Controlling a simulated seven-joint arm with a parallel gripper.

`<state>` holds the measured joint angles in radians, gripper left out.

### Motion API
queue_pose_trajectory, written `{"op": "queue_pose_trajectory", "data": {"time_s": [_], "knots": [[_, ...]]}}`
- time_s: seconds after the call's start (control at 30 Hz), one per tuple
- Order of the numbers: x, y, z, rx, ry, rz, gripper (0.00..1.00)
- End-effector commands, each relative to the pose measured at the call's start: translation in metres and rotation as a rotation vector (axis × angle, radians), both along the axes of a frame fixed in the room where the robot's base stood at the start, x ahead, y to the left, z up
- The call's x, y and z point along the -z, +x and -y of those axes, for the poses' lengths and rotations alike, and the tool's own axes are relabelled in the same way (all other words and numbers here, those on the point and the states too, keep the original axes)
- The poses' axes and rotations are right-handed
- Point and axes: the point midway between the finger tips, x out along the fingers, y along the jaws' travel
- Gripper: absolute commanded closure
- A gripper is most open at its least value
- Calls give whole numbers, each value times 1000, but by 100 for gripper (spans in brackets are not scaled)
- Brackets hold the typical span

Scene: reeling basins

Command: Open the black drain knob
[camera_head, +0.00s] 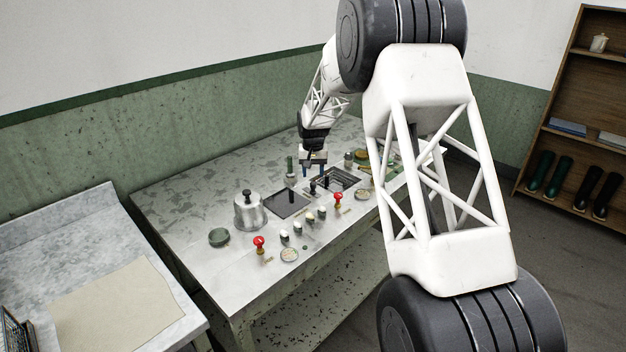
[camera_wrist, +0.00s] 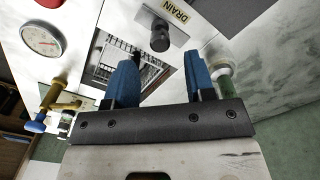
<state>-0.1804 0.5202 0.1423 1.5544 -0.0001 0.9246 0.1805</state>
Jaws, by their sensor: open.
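The black drain knob (camera_wrist: 160,38) stands on a light metal plate beside a yellow DRAIN label (camera_wrist: 176,11) in the wrist view. It looks upright, between an open basin with a grate and a dark panel. In the head view a small dark knob (camera_head: 312,188), which looks like the same one, shows just below my gripper. My gripper (camera_wrist: 158,66) has two blue fingers, spread apart with nothing between them. The knob lies beyond the fingertips, roughly in line with the gap, and I see no contact. My gripper also shows above the table in the head view (camera_head: 313,168).
The open basin (camera_wrist: 108,62) is left of the knob, with a round gauge (camera_wrist: 41,41) and a brass valve (camera_wrist: 60,106) further left. Red knobs (camera_head: 259,244), several white-topped knobs and a metal pot (camera_head: 249,212) crowd the table. The table's left end (camera_head: 165,208) is clear.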

Motion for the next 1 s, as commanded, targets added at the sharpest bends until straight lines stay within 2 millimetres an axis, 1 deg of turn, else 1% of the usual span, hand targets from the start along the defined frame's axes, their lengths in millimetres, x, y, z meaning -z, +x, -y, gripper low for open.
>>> {"op": "queue_pose_trajectory", "data": {"time_s": [0.03, 0.1, 0.23, 0.73, 0.87, 1.0], "knots": [[-7, 0, 0, 0, 0, 2, 51], [-13, 1, 0, 0, 0, 2, 51], [-20, 0, 0, 0, 0, 0, 51], [-25, -1, 1, 0, 0, 2, 51], [-33, -8, 5, 1, 1, 5, 51], [-50, -22, 12, 1, 2, 13, 51]]}}
